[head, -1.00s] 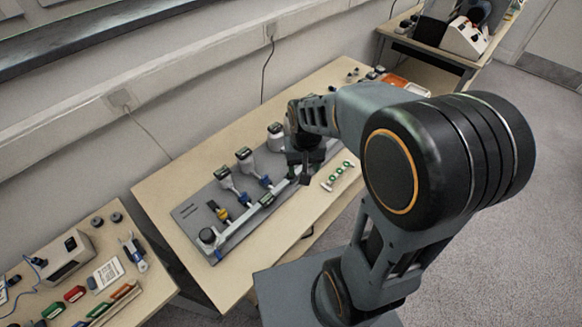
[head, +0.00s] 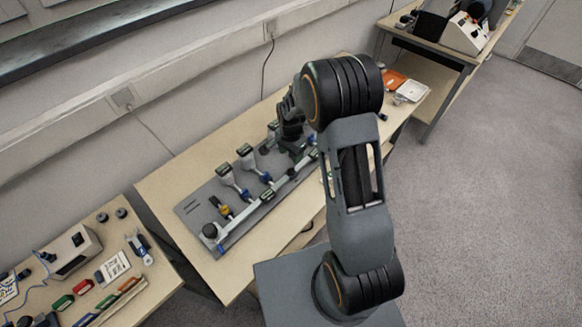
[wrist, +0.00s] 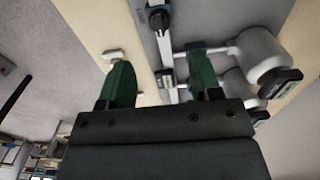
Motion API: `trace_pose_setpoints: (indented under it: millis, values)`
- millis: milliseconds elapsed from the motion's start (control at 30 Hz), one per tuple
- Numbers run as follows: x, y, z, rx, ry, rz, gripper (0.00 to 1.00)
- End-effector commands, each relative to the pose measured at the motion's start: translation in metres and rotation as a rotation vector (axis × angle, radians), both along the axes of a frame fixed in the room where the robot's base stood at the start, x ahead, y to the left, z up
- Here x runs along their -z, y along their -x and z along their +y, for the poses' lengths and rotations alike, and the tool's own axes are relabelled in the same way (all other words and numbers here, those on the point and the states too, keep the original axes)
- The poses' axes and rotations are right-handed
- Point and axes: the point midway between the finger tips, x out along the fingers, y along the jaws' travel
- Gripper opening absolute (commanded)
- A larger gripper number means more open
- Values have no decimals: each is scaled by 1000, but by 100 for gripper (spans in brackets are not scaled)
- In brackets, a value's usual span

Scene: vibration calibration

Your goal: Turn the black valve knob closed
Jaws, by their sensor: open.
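A round black knob (head: 210,231) stands at the near left end of the grey panel (head: 188,210) on the wooden table; whether it is the valve knob I cannot tell. In the wrist view a dark knob-like part (wrist: 158,18) sits on the pipe line (wrist: 165,48), ahead of my gripper. My gripper (head: 297,150) is over the far right part of the panel, partly hidden by my arm in the head view. In the wrist view its green fingers (wrist: 160,75) are spread apart, with part of the pipe line visible between them and nothing clearly held.
Gauges on white bodies (head: 226,173) stand along the panel, beside my gripper. A yellow-handled part (head: 221,207) is near the round knob. A white tray (head: 411,91) lies at the table's far end. A side table (head: 150,296) with tools is at left.

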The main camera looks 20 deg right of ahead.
Motion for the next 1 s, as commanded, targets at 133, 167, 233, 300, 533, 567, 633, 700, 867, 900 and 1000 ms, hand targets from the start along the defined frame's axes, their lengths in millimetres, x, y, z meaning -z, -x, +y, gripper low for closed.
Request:
trace_pose_setpoints:
  millis: [133,167,233,300,533,567,633,700,867,900,1000]
  values:
    - [30,1,0,-1,0,6,58]
    - [35,2,0,-1,0,6,58]
    - [47,1,0,-1,0,6,58]
    - [58,1,0,-2,-1,5,58]
    - [80,0,0,-2,0,1,58]
    - [82,0,0,-2,0,1,58]
    - [85,1,0,-2,0,1,58]
    - [87,1,0,-2,0,1,58]
    - [88,0,0,-2,0,0,58]
    - [88,0,0,-2,0,0,58]
    - [87,0,0,-2,0,0,56]
